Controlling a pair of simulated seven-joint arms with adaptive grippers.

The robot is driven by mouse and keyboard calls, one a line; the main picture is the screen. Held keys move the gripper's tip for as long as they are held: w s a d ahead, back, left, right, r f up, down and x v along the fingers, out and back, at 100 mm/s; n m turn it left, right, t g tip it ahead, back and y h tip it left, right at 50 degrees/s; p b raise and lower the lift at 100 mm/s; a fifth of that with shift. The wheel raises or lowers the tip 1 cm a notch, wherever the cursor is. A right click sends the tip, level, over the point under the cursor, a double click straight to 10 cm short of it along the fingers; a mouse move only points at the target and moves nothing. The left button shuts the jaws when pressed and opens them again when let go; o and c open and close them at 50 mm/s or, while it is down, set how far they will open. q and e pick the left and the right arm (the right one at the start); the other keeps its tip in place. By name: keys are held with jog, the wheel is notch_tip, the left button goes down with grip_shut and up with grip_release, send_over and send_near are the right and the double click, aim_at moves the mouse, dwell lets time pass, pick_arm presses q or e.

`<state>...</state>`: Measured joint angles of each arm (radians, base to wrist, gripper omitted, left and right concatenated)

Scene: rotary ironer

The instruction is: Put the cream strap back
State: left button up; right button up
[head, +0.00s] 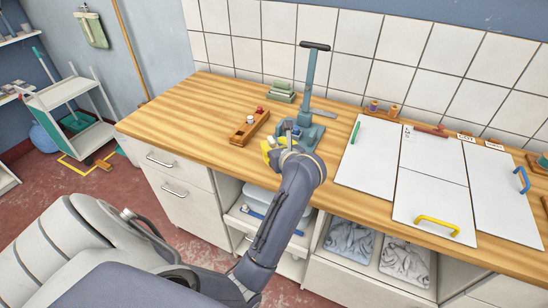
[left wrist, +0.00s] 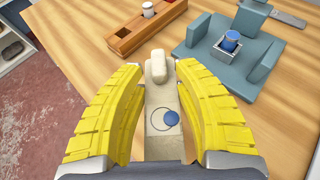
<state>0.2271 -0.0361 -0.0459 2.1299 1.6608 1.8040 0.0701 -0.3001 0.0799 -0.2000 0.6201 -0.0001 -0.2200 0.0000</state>
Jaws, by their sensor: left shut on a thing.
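The cream strap (left wrist: 162,105) shows in the left wrist view as a long cream piece with a rounded raised end, a blue dot and a thin drawn circle. My left gripper (left wrist: 159,68) has its yellow fingers on both sides of it and is shut on it, above the wooden worktop. In the head view my left gripper (head: 273,147) is just in front of the blue-grey lever press (head: 308,75); my wrist hides most of the strap there. A wooden tray (head: 247,129) lies left of the press; it also shows in the left wrist view (left wrist: 125,42). My right gripper is not in view.
The press base (left wrist: 205,58) carries a small metal holder with a blue-topped piece (left wrist: 231,40). Green blocks (head: 281,91) stand behind the tray. White boards (head: 372,155) with a yellow handle (head: 437,225) cover the right side. The worktop's left end is clear.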

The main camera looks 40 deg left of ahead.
pick_arm(q)
jog(key=shift+f, duration=2.4)
jog(key=shift+f, duration=0.65)
jog(key=o, duration=1)
jog(key=shift+s+f, duration=0.1)
jog(key=shift+f, duration=0.1)
jog(key=shift+d, duration=0.1)
jog(key=shift+d+r, duration=0.1)
jog(key=shift+r, duration=0.5)
jog(key=shift+r+v, duration=0.15)
jog(key=shift+v, duration=1.7)
jog(key=shift+r+v, duration=0.15)
jog(key=shift+v, duration=1.7)
